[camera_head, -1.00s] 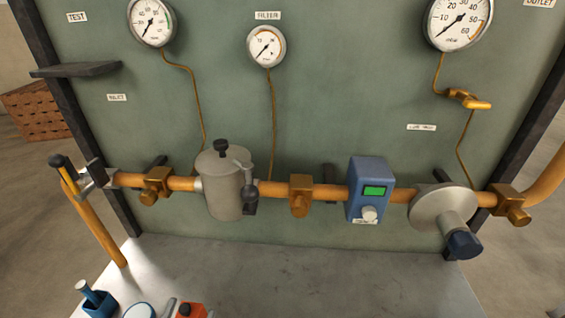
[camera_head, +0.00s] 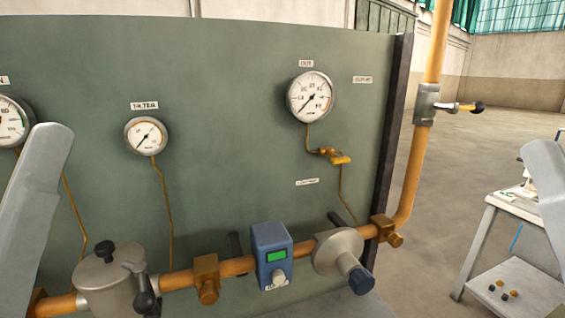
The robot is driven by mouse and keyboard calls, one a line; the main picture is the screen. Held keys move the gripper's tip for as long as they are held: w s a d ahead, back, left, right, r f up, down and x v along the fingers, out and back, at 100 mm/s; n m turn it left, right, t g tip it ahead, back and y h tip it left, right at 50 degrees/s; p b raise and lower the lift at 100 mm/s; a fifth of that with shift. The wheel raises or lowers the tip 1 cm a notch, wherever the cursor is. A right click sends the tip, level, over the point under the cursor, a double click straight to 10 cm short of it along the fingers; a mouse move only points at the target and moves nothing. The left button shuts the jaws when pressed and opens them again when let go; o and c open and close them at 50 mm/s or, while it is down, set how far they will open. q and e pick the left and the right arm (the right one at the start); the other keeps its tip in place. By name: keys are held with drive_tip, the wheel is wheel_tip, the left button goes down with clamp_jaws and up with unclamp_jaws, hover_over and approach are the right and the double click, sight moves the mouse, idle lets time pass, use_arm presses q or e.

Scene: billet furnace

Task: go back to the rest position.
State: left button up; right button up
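A grey link of my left arm (camera_head: 38,215) comes into the left edge of the picture, and a grey link of my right arm (camera_head: 548,185) shows at the right edge. Neither gripper is in view, so I cannot see whether they are open or hold anything. No object is named by the task.
A green panel (camera_head: 225,90) carries gauges, with the outlet gauge (camera_head: 310,97) at right. An orange pipe (camera_head: 238,267) in front bears a grey filter pot (camera_head: 103,285), a blue meter (camera_head: 272,250) and a round regulator (camera_head: 337,252). A white side table (camera_head: 497,205) stands right; floor between is open.

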use_arm(q)
wheel_tip(320, 180, up, 37)
drive_tip(key=w+p, duration=0.1)
drive_tip(key=p, duration=3.7)
wheel_tip(320, 180, down, 31)
drive_tip(key=b, duration=3.1)
drive_tip(key=shift+f+g, duration=0.15)
drive_tip(key=shift+g, duration=0.25)
drive_tip(key=shift+w, duration=0.1)
